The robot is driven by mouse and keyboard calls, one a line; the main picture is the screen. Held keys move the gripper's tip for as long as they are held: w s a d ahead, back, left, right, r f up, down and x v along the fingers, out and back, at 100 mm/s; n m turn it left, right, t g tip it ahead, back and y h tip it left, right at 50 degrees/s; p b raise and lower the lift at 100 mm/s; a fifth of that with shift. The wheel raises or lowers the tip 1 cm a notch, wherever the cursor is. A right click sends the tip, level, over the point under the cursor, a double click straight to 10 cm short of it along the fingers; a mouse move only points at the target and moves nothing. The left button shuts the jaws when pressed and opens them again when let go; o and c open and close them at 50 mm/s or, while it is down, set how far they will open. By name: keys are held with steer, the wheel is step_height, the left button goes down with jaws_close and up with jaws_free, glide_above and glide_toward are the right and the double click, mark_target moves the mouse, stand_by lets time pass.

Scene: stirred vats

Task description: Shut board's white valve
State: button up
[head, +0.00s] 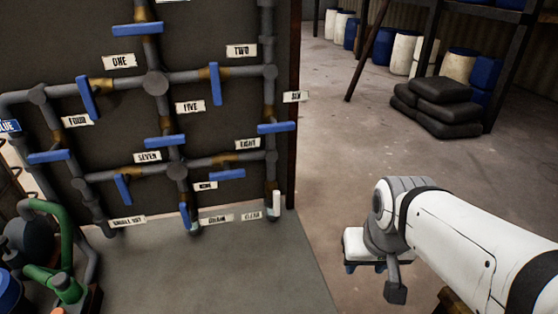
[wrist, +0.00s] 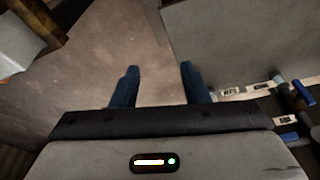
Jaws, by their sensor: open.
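The dark pipe board (head: 120,190) fills the left of the head view. Its white valve (head: 276,203) is at the lower right of the board, beside the label that seems to read CLEAR (head: 252,216). Its short white handle stands upright, in line with the vertical pipe. My gripper (head: 365,268) is to the right of the board, over open floor, apart from the valve. In the wrist view its two blue fingers (wrist: 159,70) are spread with nothing between them. I cannot make out the white valve in the wrist view.
Several blue valve handles, such as one near the label EIGHT (head: 276,127), stick out from the pipes. A green pump pipe (head: 50,225) stands at the lower left. Black sacks (head: 440,104) and drums (head: 403,54) are at the back right. Floor between board and arm is clear.

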steer(key=w+a+f+n+t+y+b, duration=0.1)
steer(key=w+a+f+t+b, duration=0.2)
steer(key=w, duration=0.5)
steer(key=w+a+f+t+b, duration=0.25)
steer(key=w+f, duration=0.25)
steer(key=w, duration=0.3)
steer(key=n+t+y+b, duration=0.2)
steer(key=t+y+b, duration=0.3)
steer(key=t, duration=0.4)
glide_toward(276, 200)
steer(key=w+h, duration=0.1)
steer(key=w, duration=0.2)
steer(key=shift+w+a+r, duration=0.1)
steer(key=shift+w+a, duration=0.3)
steer(key=shift+a, duration=0.25)
steer(key=x, duration=0.7)
steer(key=shift+d, duration=0.1)
steer(key=shift+c, duration=0.2)
jaws_close()
steer(key=shift+s, duration=0.1)
